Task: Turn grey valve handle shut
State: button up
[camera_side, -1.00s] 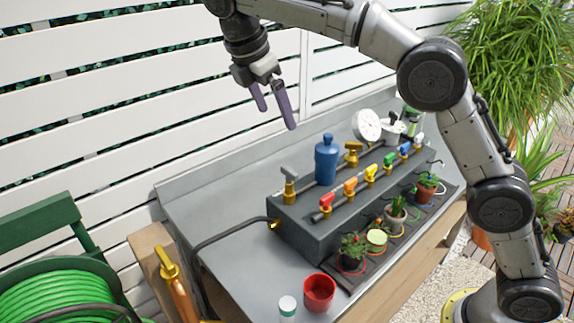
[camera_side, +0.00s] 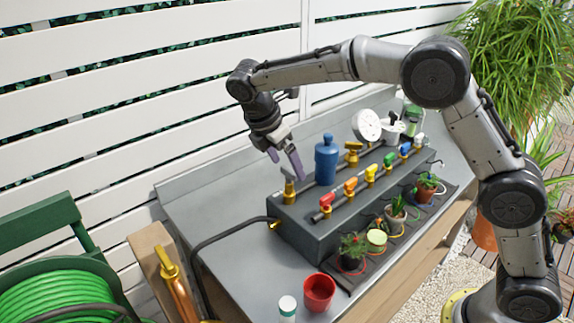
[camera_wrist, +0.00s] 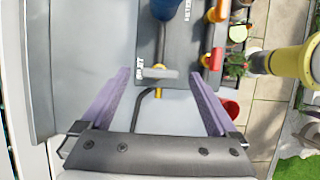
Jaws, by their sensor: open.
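The grey valve handle (camera_side: 288,172) sits on top of a brass valve body (camera_side: 289,192) at the left end of the dark manifold block. In the wrist view the grey handle (camera_wrist: 160,72) lies crosswise ahead of the fingertips, roughly in line with the gap between them, beside a white label. My gripper (camera_side: 286,167) has purple fingers pointing down and is open and empty, just above and close to the handle. In the wrist view my gripper (camera_wrist: 158,80) shows both fingers spread. I cannot tell whether a finger touches the handle.
A blue bottle-shaped vessel (camera_side: 326,160) stands close to the right of my gripper. A row of coloured valve handles, including a red one (camera_side: 326,201), runs along the manifold (camera_side: 310,235). A red cup (camera_side: 318,292) stands in front.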

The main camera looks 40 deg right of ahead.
jog(key=shift+d+f, duration=0.25)
jog(key=shift+f, duration=0.35)
jog(key=c, duration=1.4)
